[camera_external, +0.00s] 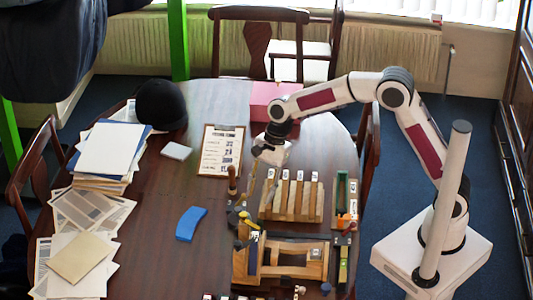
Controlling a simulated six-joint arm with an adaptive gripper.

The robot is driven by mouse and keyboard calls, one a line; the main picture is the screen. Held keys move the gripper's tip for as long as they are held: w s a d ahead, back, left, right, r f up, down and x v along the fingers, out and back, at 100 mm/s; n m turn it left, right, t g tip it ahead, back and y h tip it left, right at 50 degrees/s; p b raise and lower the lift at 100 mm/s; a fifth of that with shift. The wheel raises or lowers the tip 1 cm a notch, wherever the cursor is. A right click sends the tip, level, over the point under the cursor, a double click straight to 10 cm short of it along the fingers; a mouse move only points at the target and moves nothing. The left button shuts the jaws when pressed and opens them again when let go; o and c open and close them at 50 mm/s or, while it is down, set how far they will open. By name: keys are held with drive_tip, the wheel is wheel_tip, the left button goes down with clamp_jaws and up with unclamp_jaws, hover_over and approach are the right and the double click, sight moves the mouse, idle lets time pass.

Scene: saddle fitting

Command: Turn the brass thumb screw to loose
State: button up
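My gripper (268,153) is above the table, behind the wooden fixture, pointing down. Its fingers are too small and dark to tell whether they are open or shut. A thin tan piece (252,178) shows just below it; I cannot tell whether it is held. The wooden fixture (290,270) stands at the table's front right, with a yellow part (245,220) and small dark parts at its left end. I cannot pick out the brass thumb screw with certainty at this size.
A rack of several labelled wooden blocks (291,196) stands behind the fixture. A green-edged holder (341,192) is to its right. A blue curved block (190,223), a clipboard (221,150), a pink box (265,98) and a black cap (161,104) lie around.

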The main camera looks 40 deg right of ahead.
drive_tip(key=s+d+r+n, duration=0.2)
drive_tip(key=s+d+n, duration=0.1)
drive_tip(key=d, duration=0.4)
drive_tip(key=s+d+r+n+t+h, duration=0.1)
drive_tip(key=s+d+r+n, duration=0.1)
drive_tip(key=d+n, duration=0.3)
drive_tip(key=s+d+r+n+h, duration=0.1)
drive_tip(key=s+d+n, duration=0.3)
drive_tip(key=d, duration=0.6)
drive_tip(key=shift+s+d+r+n+t, duration=0.15)
drive_tip(key=shift+s+r+n+t, duration=0.2)
drive_tip(key=shift+s+r, duration=0.25)
drive_tip(key=shift+c, duration=0.3)
idle(0.3)
